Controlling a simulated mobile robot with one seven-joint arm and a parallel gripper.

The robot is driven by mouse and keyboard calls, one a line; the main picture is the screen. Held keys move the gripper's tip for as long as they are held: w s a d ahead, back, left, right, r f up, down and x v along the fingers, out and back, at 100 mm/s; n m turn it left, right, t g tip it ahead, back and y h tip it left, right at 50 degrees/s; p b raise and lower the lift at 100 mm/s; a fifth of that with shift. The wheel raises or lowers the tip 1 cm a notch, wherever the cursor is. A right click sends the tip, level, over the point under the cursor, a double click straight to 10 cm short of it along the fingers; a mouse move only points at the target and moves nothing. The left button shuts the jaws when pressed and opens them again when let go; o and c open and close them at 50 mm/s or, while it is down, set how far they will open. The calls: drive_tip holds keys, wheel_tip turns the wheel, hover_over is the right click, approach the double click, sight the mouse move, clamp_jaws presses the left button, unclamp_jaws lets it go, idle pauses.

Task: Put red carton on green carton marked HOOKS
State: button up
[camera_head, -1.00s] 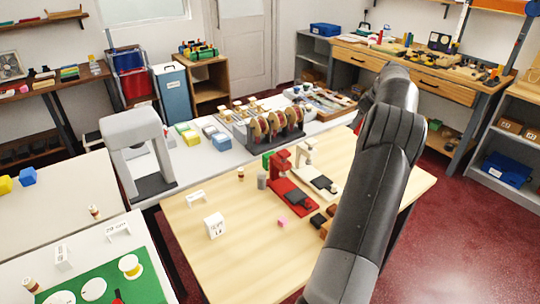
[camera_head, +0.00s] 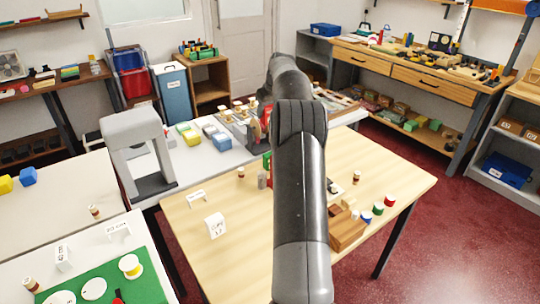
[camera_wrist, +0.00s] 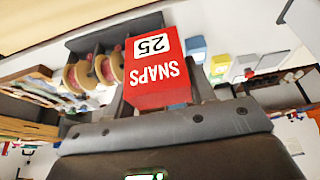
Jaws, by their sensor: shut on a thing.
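My gripper (camera_wrist: 163,112) is shut on a red carton (camera_wrist: 155,72) in the wrist view. The carton's face reads SNAPS and 25, upside down in the picture. In the head view my arm hides most of the gripper and carton.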

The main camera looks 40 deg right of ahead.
drive_tip(key=f, duration=1.4)
drive_tip(key=shift+s+d+f, duration=0.15)
drive_tip(key=shift+d+f, duration=0.05)
drive_tip(key=shift+f, duration=0.2)
drive_tip(key=shift+f, duration=0.15)
drive_tip(key=o, duration=1)
